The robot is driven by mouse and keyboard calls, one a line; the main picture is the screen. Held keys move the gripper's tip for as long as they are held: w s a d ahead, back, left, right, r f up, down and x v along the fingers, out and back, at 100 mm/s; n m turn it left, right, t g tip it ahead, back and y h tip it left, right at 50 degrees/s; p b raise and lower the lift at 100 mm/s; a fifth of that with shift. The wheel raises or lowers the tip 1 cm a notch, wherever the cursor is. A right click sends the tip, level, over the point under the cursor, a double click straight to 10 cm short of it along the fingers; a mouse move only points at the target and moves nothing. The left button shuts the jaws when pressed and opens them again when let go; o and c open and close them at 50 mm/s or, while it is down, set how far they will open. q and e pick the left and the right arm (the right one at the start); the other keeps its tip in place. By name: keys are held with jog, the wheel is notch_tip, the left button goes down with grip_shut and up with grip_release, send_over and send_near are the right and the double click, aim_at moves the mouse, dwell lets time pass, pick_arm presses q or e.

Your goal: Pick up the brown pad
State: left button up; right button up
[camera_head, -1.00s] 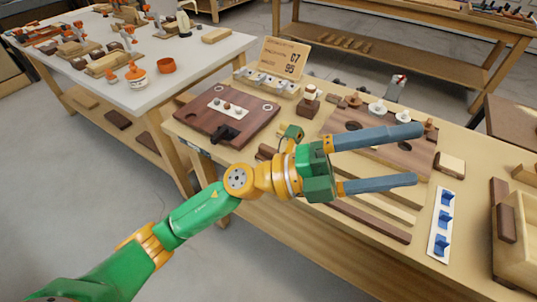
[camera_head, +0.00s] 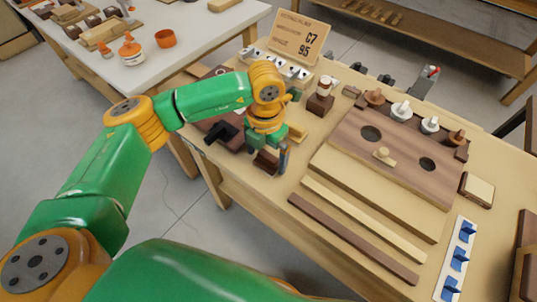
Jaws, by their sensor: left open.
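A small dark brown block (camera_head: 265,162), which looks like the brown pad, lies on the bench near its front edge. It is partly hidden by my left gripper (camera_head: 271,162). That gripper points down over the block and its jaws are open. One grey-blue finger shows on the right side of the block. I cannot tell whether the fingers touch it. My right gripper is not in view.
Right of the gripper is a brown board (camera_head: 395,160) with round holes and a small knob. Long wooden strips (camera_head: 350,238) lie in front of it. A sign (camera_head: 300,37) stands behind. A dark wooden board (camera_head: 218,124) lies left, partly hidden by my arm.

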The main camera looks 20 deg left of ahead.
pick_arm(q)
jog(key=shift+f, duration=0.7)
jog(key=shift+w+f, duration=0.25)
jog(key=shift+f, duration=0.15)
jog(key=shift+s+r, duration=0.1)
jog(key=shift+s, duration=0.05)
jog(key=c, duration=1.2)
notch_tip(320, 180, up, 3)
jog(key=shift+r, duration=0.15)
jog(key=s+a+r+b, duration=0.1)
jog(key=s+a+r, duration=0.3)
jog(key=a+r, duration=0.1)
jog(key=s+a+r+b, duration=0.1)
jog(key=s+a+r, duration=0.3)
jog(key=s+a, duration=0.1)
jog(key=shift+s+a+r, duration=0.15)
jog(key=shift+s+r, duration=0.05)
jog(key=shift+r, duration=0.15)
jog(key=o, duration=0.8)
jog(key=shift+c, duration=0.2)
jog(key=c, duration=0.6)
